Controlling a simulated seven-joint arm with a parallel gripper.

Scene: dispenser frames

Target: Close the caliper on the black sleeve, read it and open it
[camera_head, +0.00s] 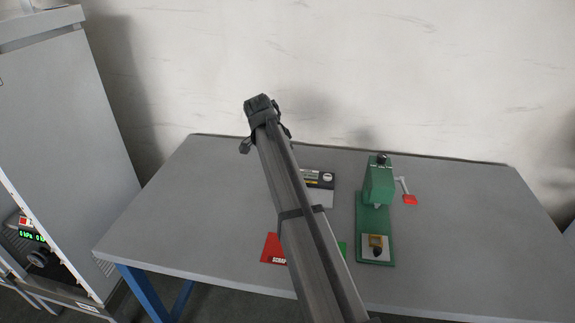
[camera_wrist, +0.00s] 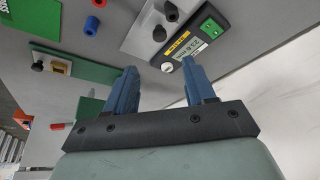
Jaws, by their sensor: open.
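The caliper unit (camera_wrist: 224,46) is a dark bar with a lit display, a yellow label, a green button and a white round knob. In the head view the caliper unit (camera_head: 319,184) is partly hidden behind my arm. A light grey plate (camera_wrist: 143,17) adjoins it, with two short black pieces, a nearer one (camera_wrist: 158,33) and a farther one (camera_wrist: 170,12); I cannot tell which is the sleeve.
A green press (camera_head: 377,185) stands right of the caliper, with a red-handled lever (camera_head: 409,199) beyond. A red scrap mat (camera_head: 271,248) and green mat (camera_head: 343,247) lie in front. Loose blue (camera_wrist: 90,26) and red (camera_wrist: 98,3) pieces lie on the table. The table's left side is clear.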

